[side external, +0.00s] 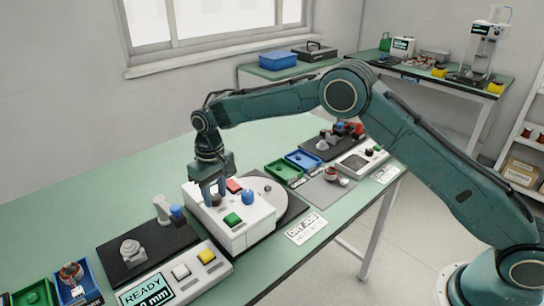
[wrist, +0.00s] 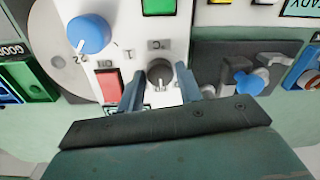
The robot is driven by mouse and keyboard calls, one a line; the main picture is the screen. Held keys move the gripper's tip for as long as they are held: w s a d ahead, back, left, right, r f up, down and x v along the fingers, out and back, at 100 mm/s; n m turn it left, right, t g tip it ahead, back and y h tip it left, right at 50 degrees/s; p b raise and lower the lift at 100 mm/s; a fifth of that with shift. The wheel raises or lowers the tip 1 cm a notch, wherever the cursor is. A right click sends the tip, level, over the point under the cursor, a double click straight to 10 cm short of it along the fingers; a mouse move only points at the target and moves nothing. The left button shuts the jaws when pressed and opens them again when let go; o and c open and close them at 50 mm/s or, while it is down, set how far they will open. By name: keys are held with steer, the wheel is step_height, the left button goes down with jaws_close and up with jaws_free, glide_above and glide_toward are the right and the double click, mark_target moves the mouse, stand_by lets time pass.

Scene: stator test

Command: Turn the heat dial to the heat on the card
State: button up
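The white control box (side external: 232,222) stands on the bench and carries a red button (side external: 234,185), a blue knob (side external: 248,197) and a green button (side external: 232,220). A dark grey dial (wrist: 160,75) with a °C label beside it shows in the wrist view; I take it as the heat dial. My gripper (wrist: 160,88) is open, one finger on each side of this dial, with small gaps seen. In the side view my gripper (side external: 214,196) points down over the box and mostly hides the dial. The card (side external: 305,229) lies at the bench's front edge; its large line seems to read "DRY JOB", its smaller line is unreadable.
The red button (wrist: 108,85) is close beside one finger. The blue knob (wrist: 88,33) stands farther off. A round grey plate (side external: 265,190) adjoins the box. A READY display panel (side external: 150,290), a black mat (side external: 145,250) with parts, and green and blue trays (side external: 303,160) are nearby.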

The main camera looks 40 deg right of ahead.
mark_target(217, 195)
steer(key=shift+o, duration=1.3)
step_height(217, 195, up, 14)
steer(key=shift+d, duration=0.25)
